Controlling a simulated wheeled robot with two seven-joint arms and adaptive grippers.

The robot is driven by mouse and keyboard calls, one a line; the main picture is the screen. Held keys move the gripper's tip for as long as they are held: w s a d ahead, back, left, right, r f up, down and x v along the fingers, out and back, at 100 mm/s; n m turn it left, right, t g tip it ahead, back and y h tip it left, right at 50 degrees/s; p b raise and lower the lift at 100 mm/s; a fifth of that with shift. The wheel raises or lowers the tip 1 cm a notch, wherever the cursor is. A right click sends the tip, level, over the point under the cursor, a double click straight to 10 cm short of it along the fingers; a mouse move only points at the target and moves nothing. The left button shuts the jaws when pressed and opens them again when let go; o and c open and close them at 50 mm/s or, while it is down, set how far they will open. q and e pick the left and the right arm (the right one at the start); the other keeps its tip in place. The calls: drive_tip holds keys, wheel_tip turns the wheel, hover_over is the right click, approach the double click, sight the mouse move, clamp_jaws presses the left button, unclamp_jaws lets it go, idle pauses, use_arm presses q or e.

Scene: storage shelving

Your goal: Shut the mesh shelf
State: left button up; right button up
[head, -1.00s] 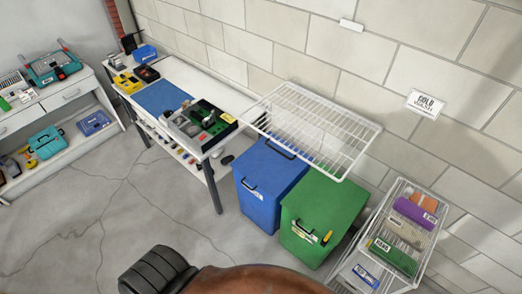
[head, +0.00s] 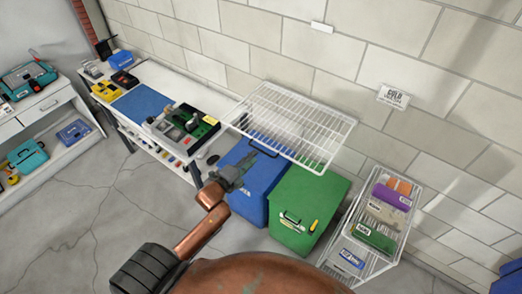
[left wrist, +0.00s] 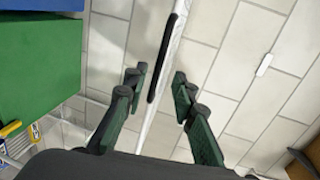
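The white mesh shelf (head: 318,143) sticks out flat from the tiled wall, above the blue and green bins. A black handle (head: 263,148) runs along its front edge. My left gripper (head: 243,165) is just below and left of this handle, apart from it. In the left wrist view the gripper (left wrist: 157,78) is open with nothing between its fingers. The white shelf edge (left wrist: 172,28) shows as a thin strip beyond the fingers, with the black handle (left wrist: 165,60) on it. My right gripper is not in view.
The blue bin (head: 248,205) and green bin (head: 310,195) stand under the shelf. A wire rack (head: 345,225) with packages is at right. A workbench (head: 158,80) with tools stands left of the shelf. The floor in front is clear.

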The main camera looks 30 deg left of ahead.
sight(261, 150)
use_arm(q)
drive_tip(key=x, duration=0.7)
drive_tip(key=shift+s+f+p, duration=0.1)
drive_tip(key=shift+p, duration=0.2)
drive_tip(key=shift+c, duration=0.4)
clamp_jaws()
